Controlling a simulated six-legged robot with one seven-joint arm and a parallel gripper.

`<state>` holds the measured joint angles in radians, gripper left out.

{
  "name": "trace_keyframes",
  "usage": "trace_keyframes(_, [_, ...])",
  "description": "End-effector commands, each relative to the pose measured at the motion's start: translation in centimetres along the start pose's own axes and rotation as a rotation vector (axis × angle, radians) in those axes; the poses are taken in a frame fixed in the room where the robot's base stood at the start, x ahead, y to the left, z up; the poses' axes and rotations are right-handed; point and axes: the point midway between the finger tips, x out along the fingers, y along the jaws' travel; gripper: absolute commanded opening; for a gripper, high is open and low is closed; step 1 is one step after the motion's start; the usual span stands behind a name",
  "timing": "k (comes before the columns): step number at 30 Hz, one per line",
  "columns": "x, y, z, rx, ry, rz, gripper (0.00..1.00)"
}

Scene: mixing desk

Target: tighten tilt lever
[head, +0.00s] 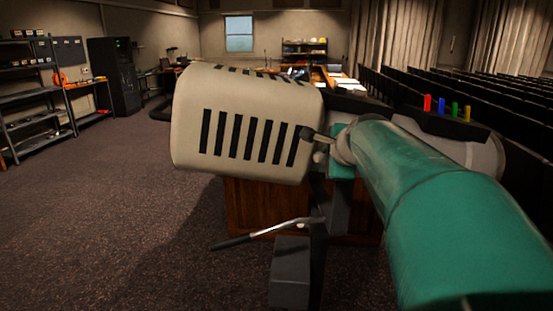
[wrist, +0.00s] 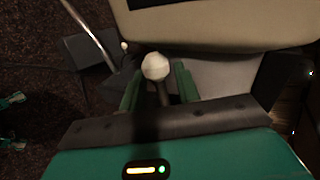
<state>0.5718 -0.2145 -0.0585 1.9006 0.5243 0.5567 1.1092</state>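In the wrist view a lever with a pale round knob (wrist: 156,66) and a dark stem stands between the two green fingers of my gripper (wrist: 155,80). The fingers are apart, with visible gaps to the stem, so my gripper is open around the lever. The knob sits near the fingertips. In the head view my teal arm reaches in from the right to the side of the beige slotted lamp housing (head: 235,125). A short lever with a dark knob (head: 307,132) shows beside the housing there. My fingers are mostly hidden by the arm in this view.
A long handle with a dark grip (head: 265,233) sticks out left below the housing, near a dark stand (head: 291,272). A wooden desk (head: 255,205) is behind. Shelves (head: 35,95) stand far left and seat rows (head: 480,100) right. The carpet at left is clear.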

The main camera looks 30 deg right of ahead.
Motion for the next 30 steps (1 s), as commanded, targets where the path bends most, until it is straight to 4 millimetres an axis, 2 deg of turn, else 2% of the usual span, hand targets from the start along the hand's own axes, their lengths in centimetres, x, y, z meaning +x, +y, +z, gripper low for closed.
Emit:
trace_keyframes(9, [-7.1,-0.1,0.0,-0.002,0.002,-0.005,0.32])
trace_keyframes(15, [-10.7,-0.1,0.0,0.000,0.002,-0.004,0.32])
trace_keyframes(21, [-12.1,0.0,0.0,-0.001,0.002,-0.001,0.32])
trace_keyframes(30, [-12.1,0.0,0.0,-0.001,0.002,-0.001,0.32])
